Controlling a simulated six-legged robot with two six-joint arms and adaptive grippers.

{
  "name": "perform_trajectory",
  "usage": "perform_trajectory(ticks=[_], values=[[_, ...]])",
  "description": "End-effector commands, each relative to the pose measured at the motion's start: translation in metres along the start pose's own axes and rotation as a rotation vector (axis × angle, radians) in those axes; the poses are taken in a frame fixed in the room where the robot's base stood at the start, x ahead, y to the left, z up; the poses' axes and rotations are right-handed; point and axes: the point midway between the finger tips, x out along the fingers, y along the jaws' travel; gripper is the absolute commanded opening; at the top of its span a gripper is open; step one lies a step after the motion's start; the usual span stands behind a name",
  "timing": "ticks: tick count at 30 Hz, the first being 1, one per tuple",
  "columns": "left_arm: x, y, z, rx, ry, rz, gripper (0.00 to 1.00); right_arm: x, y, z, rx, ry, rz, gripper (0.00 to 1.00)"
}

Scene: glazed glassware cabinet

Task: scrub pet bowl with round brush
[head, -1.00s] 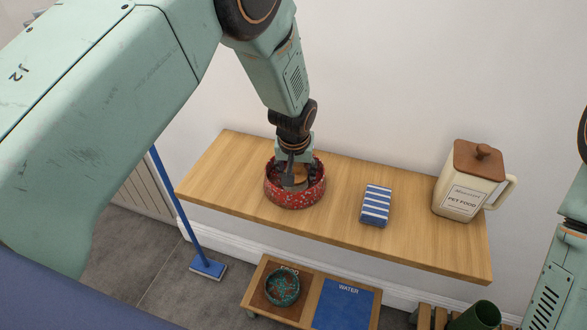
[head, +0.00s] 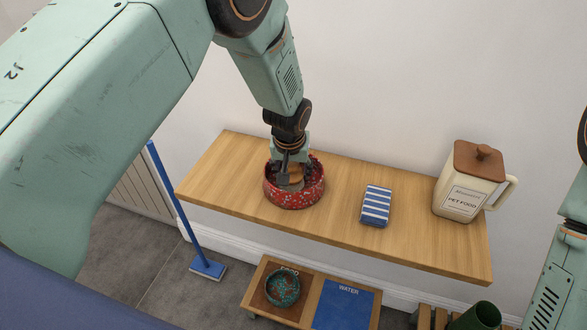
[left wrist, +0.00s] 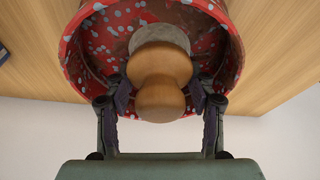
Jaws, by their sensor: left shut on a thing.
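The red pet bowl (head: 295,196) with pale speckles stands on the wooden shelf. In the left wrist view the bowl (left wrist: 84,50) opens toward the camera, with brownish smears on its inner wall. My left gripper (head: 290,174) reaches down into the bowl from above. In the left wrist view the left gripper (left wrist: 160,92) is shut on the round brush (left wrist: 160,75), which has a knobbed wooden handle. The brush's pale grey round end is against or close to the bowl's inside; exact contact is hidden. My right gripper is out of view; only part of that arm shows at the right edge.
On the wooden shelf (head: 240,152) lie a blue-and-white striped item (head: 376,206) and, at the right, a pet food canister (head: 466,182). Below stands a feeding tray (head: 262,268) with a teal speckled bowl (head: 282,287) and a blue water side. A blue-handled floor tool (head: 207,267) leans at the left.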

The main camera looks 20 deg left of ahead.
Motion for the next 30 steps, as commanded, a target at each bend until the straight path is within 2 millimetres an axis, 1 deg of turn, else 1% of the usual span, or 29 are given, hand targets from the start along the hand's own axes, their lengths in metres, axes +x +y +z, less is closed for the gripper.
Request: perform_trajectory(ticks=[19,22,30], values=[[0.001,0.023,0.004,0.0,0.0,0.0,0.3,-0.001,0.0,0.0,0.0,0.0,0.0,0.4],[0.001,0.022,0.004,-0.001,-0.001,0.0,0.3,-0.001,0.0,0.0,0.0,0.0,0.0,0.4],[0.001,0.011,0.003,0.0,-0.003,-0.001,0.3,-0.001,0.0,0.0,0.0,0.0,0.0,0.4]])
